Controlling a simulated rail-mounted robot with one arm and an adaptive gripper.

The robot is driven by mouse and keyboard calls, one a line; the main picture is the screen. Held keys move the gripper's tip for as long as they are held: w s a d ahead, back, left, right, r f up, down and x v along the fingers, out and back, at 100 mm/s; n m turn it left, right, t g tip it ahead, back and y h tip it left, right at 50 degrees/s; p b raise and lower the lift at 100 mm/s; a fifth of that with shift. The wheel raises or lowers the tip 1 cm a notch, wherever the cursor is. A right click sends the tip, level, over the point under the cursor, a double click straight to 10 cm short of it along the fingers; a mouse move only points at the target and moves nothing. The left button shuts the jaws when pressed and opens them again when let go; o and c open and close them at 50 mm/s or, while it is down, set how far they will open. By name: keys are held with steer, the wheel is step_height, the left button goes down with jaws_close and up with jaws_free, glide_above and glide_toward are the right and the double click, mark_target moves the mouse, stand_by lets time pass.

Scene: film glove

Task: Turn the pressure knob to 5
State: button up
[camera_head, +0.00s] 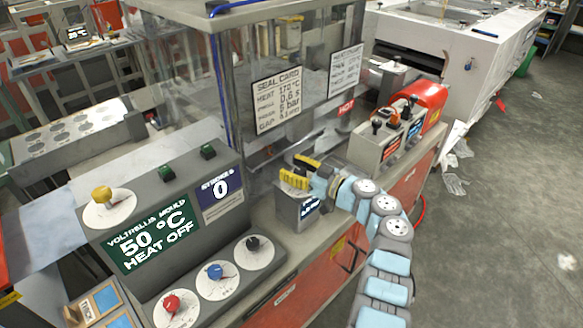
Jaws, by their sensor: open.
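A control console (160,220) stands at the lower left. On its lower slope are a red knob (171,303), a blue knob (214,271) and a black knob (253,243), each on a white round dial. A yellow knob (102,194) sits on a white dial on the upper panel. The knob labels are too small to read, so I cannot tell which is the pressure knob. My gripper (300,172), with yellow fingers, is open, to the right of and above the black knob, apart from all the knobs.
A green display (150,238) reads 50 °C, HEAT OFF; a blue display (220,190) reads STROKES 0. A clear guard with a seal card (279,96) rises behind. A small grey box (298,209) stands below my gripper. A switch box (390,135) and red cylinder (428,97) are at right.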

jaws_close()
